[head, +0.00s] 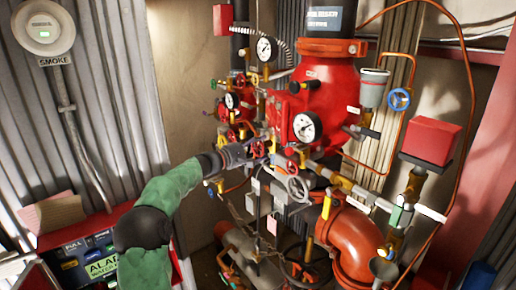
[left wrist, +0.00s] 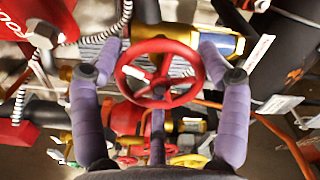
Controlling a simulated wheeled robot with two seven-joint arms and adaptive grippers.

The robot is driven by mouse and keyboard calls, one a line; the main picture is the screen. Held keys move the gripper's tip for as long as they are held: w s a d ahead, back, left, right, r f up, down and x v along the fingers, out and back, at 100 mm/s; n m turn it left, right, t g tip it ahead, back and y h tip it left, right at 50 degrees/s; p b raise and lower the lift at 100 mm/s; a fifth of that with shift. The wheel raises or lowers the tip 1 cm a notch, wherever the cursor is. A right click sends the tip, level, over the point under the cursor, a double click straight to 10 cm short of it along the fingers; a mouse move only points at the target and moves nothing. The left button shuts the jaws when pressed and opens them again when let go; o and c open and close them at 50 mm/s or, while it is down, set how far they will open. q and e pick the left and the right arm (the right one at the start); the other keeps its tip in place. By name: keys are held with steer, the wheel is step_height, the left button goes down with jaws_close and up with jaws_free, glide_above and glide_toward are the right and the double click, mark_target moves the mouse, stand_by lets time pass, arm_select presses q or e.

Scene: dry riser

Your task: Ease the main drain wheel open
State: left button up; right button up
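A red spoked handwheel (left wrist: 159,73) sits in the middle of the left wrist view, between the two purple fingers of my left gripper (left wrist: 160,50). The fingers stand wide apart, one at each side of the rim; I cannot tell whether they touch it. In the head view my left gripper (head: 242,154) reaches in from the left among the valves, and its fingertips are hard to make out. My right gripper is not in view.
Red valve bodies with gauges (head: 307,126) crowd around the gripper. A large orange pipe elbow (head: 355,243) is below. An alarm panel (head: 95,262) stands at lower left.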

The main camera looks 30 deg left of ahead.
arm_select(q)
steer(key=o, duration=0.3)
steer(key=shift+a+f, duration=0.2)
steer(key=shift+a, duration=0.05)
steer(key=shift+w+a+f, duration=0.1)
steer(key=shift+w+a, duration=0.05)
steer(key=shift+d, duration=0.2)
steer(key=shift+s, duration=0.25)
steer(key=v, duration=1.1)
steer(key=shift+s+a, duration=0.25)
steer(key=shift+s, duration=0.05)
